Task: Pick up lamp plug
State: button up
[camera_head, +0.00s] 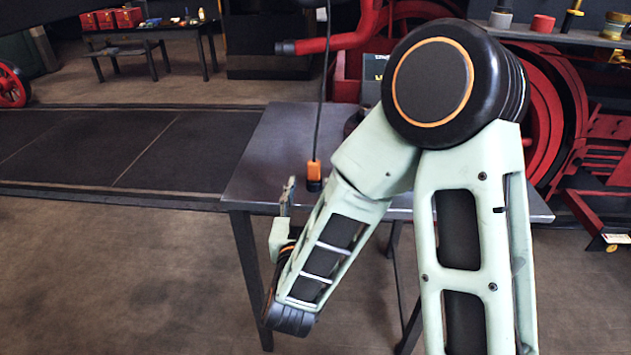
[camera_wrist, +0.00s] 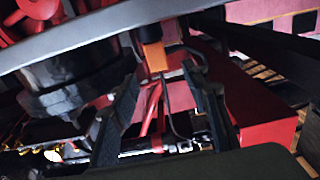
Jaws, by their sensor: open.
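My gripper (camera_head: 288,192) is left of the plug and slightly lower in the head view, partly hidden by my arm. In the wrist view my gripper (camera_wrist: 160,80) is open, with nothing between its fingers.
The metal table (camera_head: 262,150) stands behind my arm, its top partly hidden. A red pipe (camera_head: 330,43) and large red wheels are behind it. A shelf (camera_head: 560,38) with small items is at the upper right. Open floor (camera_head: 120,270) lies to the left.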

aim_at(314, 171)
jog(key=w, duration=0.3)
jog(key=shift+w+d, duration=0.1)
jog(key=shift+w, duration=0.05)
jog(key=w, duration=0.4)
jog(key=shift+w+d+f, duration=0.15)
jog(key=shift+d+f, duration=0.15)
jog(key=shift+w, duration=0.45)
grip_shut()
